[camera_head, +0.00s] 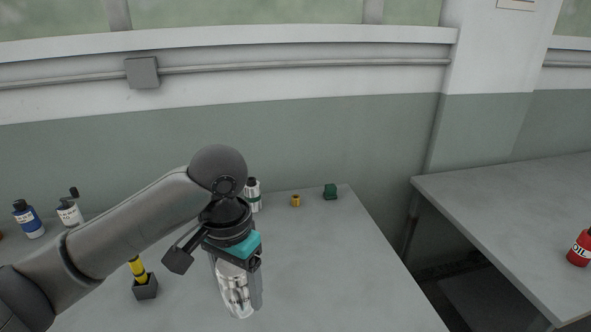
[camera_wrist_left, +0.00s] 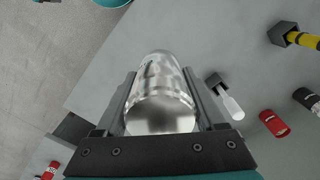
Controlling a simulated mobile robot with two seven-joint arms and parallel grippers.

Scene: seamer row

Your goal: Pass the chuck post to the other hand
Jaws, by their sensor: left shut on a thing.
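The chuck post (camera_head: 237,291) is a shiny metal cylinder. My left gripper (camera_head: 238,283) is shut on it, with one finger on each side, above the grey table. In the head view it hangs below the gripper, slightly tilted. In the left wrist view the chuck post (camera_wrist_left: 162,95) lies between the two fingers, its near round end facing the camera. My right gripper shows in neither view.
The grey table (camera_head: 330,285) is clear to the right of the gripper. Behind stand a silver can (camera_head: 253,196), a small brass piece (camera_head: 295,201) and a green block (camera_head: 330,192). A yellow-handled tool in a dark block (camera_head: 145,288) stands left. A red oil can (camera_head: 580,250) stands on the right table.

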